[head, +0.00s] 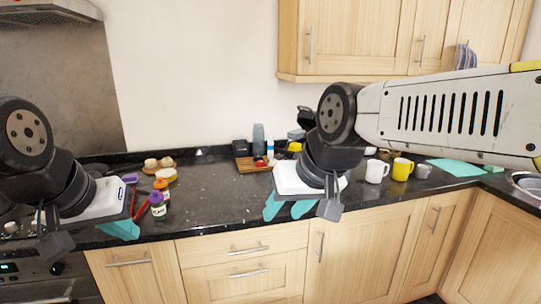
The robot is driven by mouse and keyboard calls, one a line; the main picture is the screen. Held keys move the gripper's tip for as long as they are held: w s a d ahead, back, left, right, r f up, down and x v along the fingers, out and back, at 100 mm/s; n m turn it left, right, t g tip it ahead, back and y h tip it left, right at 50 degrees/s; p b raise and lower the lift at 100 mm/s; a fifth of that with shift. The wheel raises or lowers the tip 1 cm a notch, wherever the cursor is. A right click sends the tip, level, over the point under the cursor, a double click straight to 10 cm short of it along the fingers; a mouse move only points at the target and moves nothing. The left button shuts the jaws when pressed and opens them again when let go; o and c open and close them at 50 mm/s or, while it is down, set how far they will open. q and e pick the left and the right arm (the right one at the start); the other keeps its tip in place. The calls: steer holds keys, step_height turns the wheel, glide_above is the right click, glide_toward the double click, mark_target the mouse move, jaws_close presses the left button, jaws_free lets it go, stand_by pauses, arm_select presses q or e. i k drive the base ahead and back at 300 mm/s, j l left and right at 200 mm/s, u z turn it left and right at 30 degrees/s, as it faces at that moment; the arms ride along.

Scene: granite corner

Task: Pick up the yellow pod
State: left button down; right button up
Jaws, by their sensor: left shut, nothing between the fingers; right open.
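A small yellow thing (295,147) shows at the back of the counter, just left of my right arm's wrist. It may be the yellow pod, but it is too small and partly covered to be sure. My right gripper (287,210) is open and empty, with its teal fingers apart in front of the counter's front edge. It appears nearer to me than the yellow thing and lower in the picture. My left gripper (120,230) is shut and empty at the counter's front edge on the left, near the stove.
A wooden board (246,165) with small items lies at the back. White (375,171) and yellow (402,169) mugs and a teal sheet (456,167) are to the right. Bottles (158,204) stand near my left gripper. The dark counter (215,202) is clear in the middle.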

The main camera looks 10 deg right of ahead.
mark_target(294, 147)
steer(key=l+u, duration=0.35)
steer(key=l, duration=0.2)
steer(key=l+u, duration=0.35)
steer(key=l, duration=0.2)
steer(key=k+l+u, duration=0.1)
steer(key=l+u, duration=0.3)
steer(key=l, duration=0.15)
